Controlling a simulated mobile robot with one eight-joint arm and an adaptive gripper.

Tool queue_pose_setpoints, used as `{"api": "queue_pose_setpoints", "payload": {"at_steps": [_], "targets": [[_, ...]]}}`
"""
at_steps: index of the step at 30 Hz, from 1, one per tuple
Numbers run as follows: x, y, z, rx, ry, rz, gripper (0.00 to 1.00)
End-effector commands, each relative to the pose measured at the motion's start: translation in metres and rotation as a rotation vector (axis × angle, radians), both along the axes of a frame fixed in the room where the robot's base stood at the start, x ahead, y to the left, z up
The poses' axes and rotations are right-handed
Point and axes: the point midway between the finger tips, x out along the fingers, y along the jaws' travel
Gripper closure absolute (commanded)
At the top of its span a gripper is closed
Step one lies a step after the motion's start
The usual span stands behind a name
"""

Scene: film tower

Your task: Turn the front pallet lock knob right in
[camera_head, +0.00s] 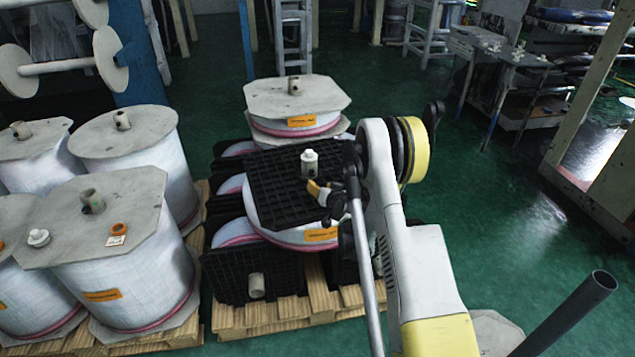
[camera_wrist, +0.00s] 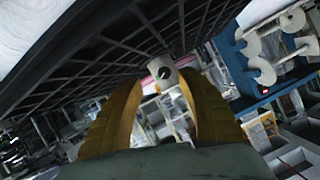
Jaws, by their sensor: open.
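A white knob (camera_head: 309,160) stands up from the black grid plate (camera_head: 275,180) on the middle spool stack. In the wrist view a pale knob (camera_wrist: 163,72) with a dark end face and small green mark shows just beyond and between my fingertips; it appears to be the same one. My gripper (camera_head: 318,192), with yellow fingers, is close beside this knob on its near side. In the wrist view my gripper (camera_wrist: 159,82) is open, with a finger on each side of the knob's line. I cannot tell whether either finger touches it.
Another pale knob (camera_head: 256,285) sits on the upright black front panel (camera_head: 225,277). A wooden pallet (camera_head: 235,320) lies beneath the stack. Wrapped spools (camera_head: 130,270) crowd the left. A spool with an octagonal top (camera_head: 320,95) stands behind. Green floor (camera_head: 490,200) is clear at right.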

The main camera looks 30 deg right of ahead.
Motion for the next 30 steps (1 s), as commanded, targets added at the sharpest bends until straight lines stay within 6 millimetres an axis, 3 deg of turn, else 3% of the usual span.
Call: {"api": "queue_pose_setpoints", "payload": {"at_steps": [6,15,29,30], "targets": [[-0.007,-0.007,-0.011,0.212,-0.081,0.002,0.54],[-0.014,-0.016,-0.005,0.433,-0.205,0.012,0.54],[-0.016,-0.019,0.001,0.492,-0.246,0.018,0.54],[-0.016,-0.019,0.001,0.493,-0.245,0.018,0.61]]}}
